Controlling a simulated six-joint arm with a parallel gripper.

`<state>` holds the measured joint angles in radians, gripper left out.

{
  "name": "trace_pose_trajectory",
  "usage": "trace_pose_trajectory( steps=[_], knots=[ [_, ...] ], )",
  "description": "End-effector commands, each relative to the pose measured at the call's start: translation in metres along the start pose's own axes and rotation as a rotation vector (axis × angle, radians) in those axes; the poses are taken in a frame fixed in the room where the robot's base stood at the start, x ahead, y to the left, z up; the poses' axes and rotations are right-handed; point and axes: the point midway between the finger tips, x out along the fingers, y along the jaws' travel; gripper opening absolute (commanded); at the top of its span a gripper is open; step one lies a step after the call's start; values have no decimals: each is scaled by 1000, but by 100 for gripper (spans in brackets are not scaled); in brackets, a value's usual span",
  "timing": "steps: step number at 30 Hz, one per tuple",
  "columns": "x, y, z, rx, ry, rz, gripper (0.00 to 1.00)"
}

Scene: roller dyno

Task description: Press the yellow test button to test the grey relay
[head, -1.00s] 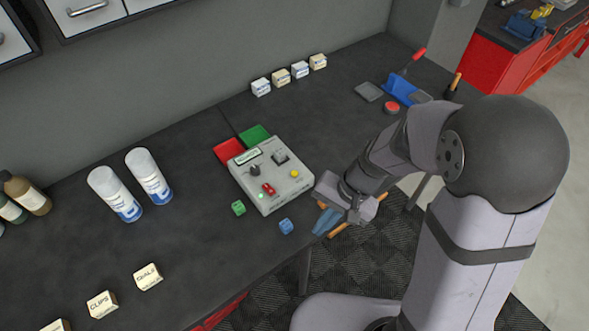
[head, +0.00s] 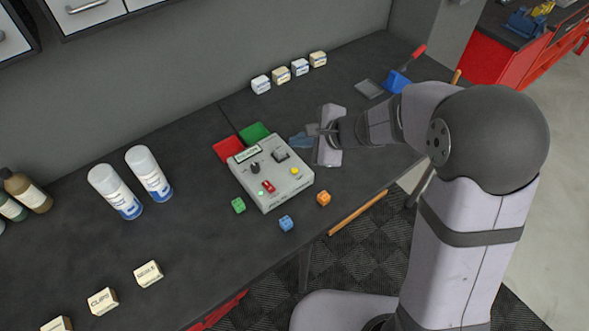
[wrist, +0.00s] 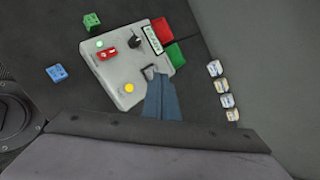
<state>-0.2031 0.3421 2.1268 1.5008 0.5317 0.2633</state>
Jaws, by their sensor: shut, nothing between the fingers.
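The light grey tester box (head: 272,190) stands on the dark bench; it also shows in the wrist view (wrist: 128,88). Its yellow test button (head: 295,171) is uncovered near the right edge, and shows in the wrist view (wrist: 129,88). A dark grey block, apparently the grey relay (head: 280,155), sits on the box's top face near the back; in the wrist view (wrist: 148,72) it is just beyond my fingertips. My gripper (head: 297,141) is shut and empty, over the back right side of the box, apart from the button. Its blue fingers (wrist: 161,82) point toward the box.
A red pad (head: 228,150) and a green pad (head: 254,133) lie behind the box. Green (head: 238,205), blue (head: 286,223) and orange (head: 323,198) cubes lie in front. The box also has a red part (head: 268,187), a dark knob (head: 255,168) and a lit green lamp (wrist: 99,44).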

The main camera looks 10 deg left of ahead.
Motion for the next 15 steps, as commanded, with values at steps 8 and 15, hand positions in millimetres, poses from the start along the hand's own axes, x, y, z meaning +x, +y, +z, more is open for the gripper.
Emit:
trace_pose_trajectory(
  steps=[8,15],
  knots=[
    [0,1,0,-2,-1,1,0],
    [6,5,-4,-3,-1,2,0]
  ],
)
